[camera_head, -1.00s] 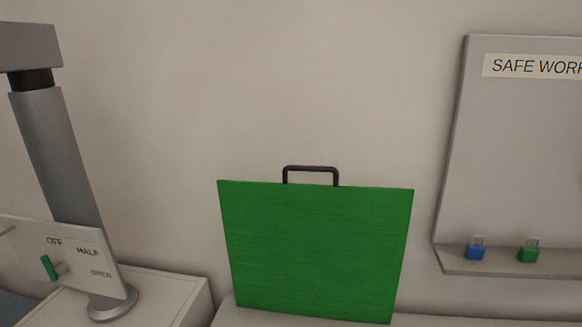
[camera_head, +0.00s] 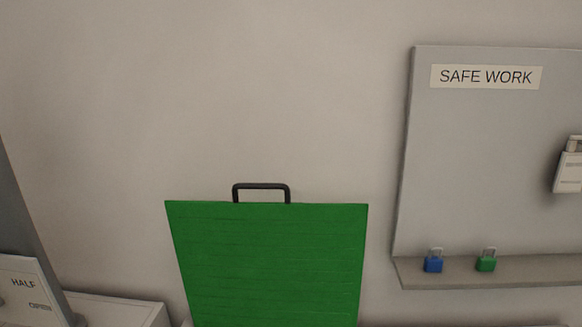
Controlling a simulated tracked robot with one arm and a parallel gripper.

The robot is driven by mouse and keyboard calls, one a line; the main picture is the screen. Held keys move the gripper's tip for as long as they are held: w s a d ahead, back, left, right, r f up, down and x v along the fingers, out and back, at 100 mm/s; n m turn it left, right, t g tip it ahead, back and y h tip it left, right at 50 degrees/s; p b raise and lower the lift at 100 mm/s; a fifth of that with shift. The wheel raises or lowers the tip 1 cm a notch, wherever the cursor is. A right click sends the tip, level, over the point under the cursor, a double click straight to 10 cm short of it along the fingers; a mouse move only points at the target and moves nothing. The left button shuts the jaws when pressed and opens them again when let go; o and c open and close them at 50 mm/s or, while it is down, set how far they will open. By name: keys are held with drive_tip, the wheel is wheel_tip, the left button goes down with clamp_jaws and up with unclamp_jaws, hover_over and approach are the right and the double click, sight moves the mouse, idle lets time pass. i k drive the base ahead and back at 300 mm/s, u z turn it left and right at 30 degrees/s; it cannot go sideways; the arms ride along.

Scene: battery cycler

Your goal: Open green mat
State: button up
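The green mat (camera_head: 272,262) is an upright flat green panel in the lower middle of the view, in front of the pale wall. A black loop handle (camera_head: 261,187) stands up from the middle of its top edge. The mat's lower edge is cut off by the bottom of the picture. My gripper is not in view, and nothing touches the mat or its handle in the part I see.
At the right a grey board (camera_head: 480,160) with a SAFE WORK label (camera_head: 486,77) has a ledge (camera_head: 500,272) holding a blue padlock (camera_head: 433,262) and a green padlock (camera_head: 486,262). A white padlock (camera_head: 570,172) hangs further right. A lettered panel (camera_head: 28,295) and grey post (camera_head: 25,225) stand at left.

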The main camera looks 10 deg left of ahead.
sight(286, 264)
drive_tip(key=i, duration=1.2)
drive_tip(key=u, duration=0.1)
